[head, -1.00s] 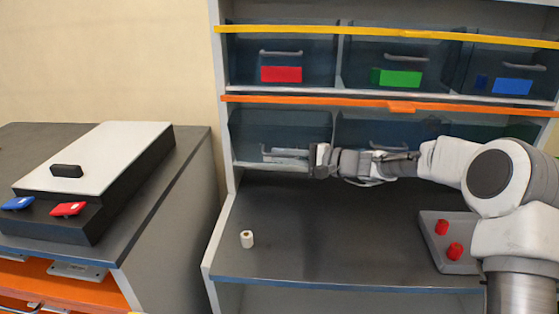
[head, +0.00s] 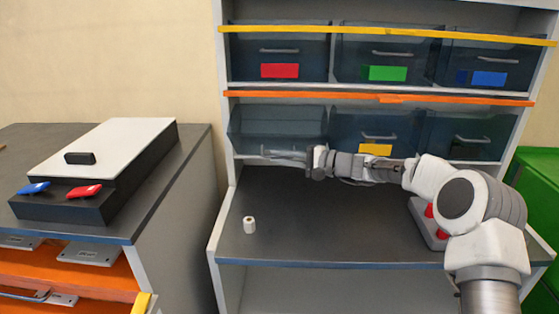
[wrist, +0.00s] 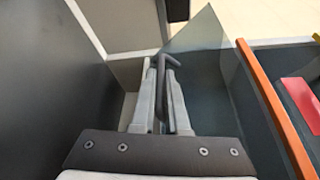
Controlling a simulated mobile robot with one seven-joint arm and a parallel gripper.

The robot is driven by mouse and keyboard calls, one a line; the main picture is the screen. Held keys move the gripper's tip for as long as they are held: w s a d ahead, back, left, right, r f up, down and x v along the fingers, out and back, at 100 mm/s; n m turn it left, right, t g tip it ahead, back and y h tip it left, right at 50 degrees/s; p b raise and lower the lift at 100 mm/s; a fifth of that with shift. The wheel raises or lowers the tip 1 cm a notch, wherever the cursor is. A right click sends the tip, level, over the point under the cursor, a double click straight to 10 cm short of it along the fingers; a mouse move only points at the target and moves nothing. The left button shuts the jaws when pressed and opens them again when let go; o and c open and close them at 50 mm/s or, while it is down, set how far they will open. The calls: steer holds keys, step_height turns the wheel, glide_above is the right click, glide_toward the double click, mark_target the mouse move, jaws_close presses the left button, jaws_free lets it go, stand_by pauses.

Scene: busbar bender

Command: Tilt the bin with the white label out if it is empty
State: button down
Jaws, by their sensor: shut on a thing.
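The lower-left bin (head: 278,120) is a translucent dark blue bin in the lower row of the rack. Its front looks leaned outward, and a pointed clear side panel (wrist: 198,35) shows in the wrist view. My gripper (head: 275,154) is at the lower front of this bin. In the wrist view its fingers (wrist: 165,68) are closed on the bin's dark bar handle (wrist: 162,62). The white label cannot be made out clearly; the gripper covers that part of the front. The part of the inside that shows looks bare, but the bottom is not fully visible.
Neighbouring bins carry a yellow label (head: 375,150), and above red (head: 280,71), green (head: 388,73) and blue (head: 489,79). An orange rail (head: 370,98) runs above the lower row. A small white cylinder (head: 249,225) stands on the worktop (head: 330,220). The bender (head: 100,165) is at left.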

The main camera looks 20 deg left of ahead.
steer(key=shift+f, duration=0.2)
stand_by(0.5)
steer(key=c, duration=1.2)
jaws_free()
steer(key=shift+d, duration=0.1)
steer(key=shift+d+r, duration=0.1)
steer(key=shift+d, duration=0.1)
steer(key=s+d+r+p, duration=0.1)
steer(key=d+p, duration=0.2)
steer(key=d, duration=1.3)
steer(key=shift+s+d, duration=0.2)
steer(key=shift+d, duration=0.2)
steer(key=shift+r, duration=0.1)
